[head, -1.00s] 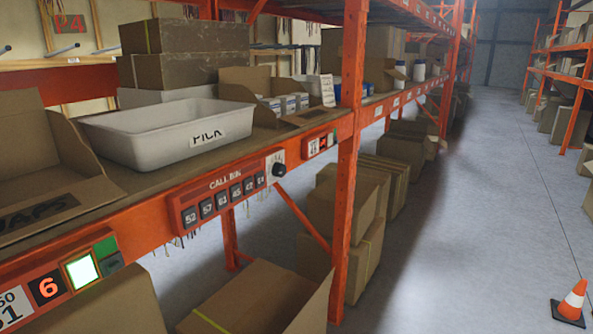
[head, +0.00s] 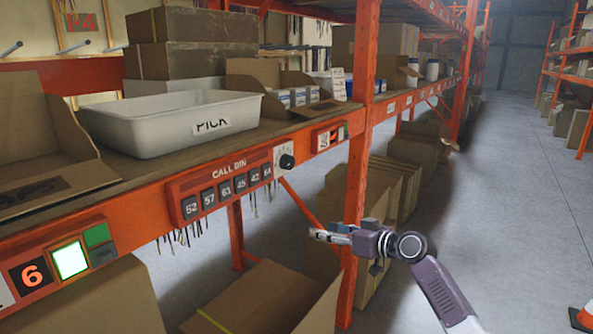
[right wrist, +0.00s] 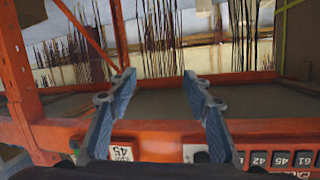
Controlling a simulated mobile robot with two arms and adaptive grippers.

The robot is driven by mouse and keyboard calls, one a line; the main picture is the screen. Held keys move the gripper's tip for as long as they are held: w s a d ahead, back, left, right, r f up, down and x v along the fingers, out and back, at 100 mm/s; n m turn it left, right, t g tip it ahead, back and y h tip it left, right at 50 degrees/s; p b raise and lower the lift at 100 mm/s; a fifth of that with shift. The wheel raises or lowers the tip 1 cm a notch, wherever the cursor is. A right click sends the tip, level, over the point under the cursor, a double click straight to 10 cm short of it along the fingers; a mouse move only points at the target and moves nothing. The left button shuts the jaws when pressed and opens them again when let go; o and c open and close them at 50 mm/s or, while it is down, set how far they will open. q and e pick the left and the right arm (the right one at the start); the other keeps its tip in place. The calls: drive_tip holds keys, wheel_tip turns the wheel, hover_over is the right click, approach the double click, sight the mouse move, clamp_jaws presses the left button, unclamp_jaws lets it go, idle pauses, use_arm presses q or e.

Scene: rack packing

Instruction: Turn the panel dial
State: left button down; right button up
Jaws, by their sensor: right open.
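The panel dial (head: 287,161) is a round black knob on a small white plate at the right end of the red CALL BIN panel (head: 225,177), on the orange shelf beam. My right gripper (head: 318,234) is below and to the right of the dial, clear of it, in front of the orange upright. In the right wrist view, its two fingers (right wrist: 159,77) are spread apart with nothing between them. Part of the CALL BIN panel (right wrist: 285,158) shows upside down at the lower right there; I cannot make out the dial. My left gripper is not in view.
A white PICK bin (head: 170,122) stands on the shelf above the panel. The orange upright (head: 360,150) is right of the dial.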

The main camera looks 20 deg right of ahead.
sight(291, 163)
drive_tip(key=s+a+r+n+y, duration=0.2)
drive_tip(key=r, duration=0.8)
drive_tip(key=s+a+r+n+y, duration=0.2)
drive_tip(key=r, duration=0.8)
drive_tip(key=shift+t, duration=0.3)
drive_tip(key=p+x, duration=0.2)
drive_tip(key=x, duration=0.4)
drive_tip(key=shift+w+f, duration=0.15)
drive_tip(key=shift+w, duration=0.3)
drive_tip(key=shift+w+a+f, duration=0.2)
drive_tip(key=shift+w+a, duration=0.05)
drive_tip(key=shift+w, duration=0.1)
drive_tip(key=shift+c, duration=0.4)
drive_tip(key=c, duration=1.1)
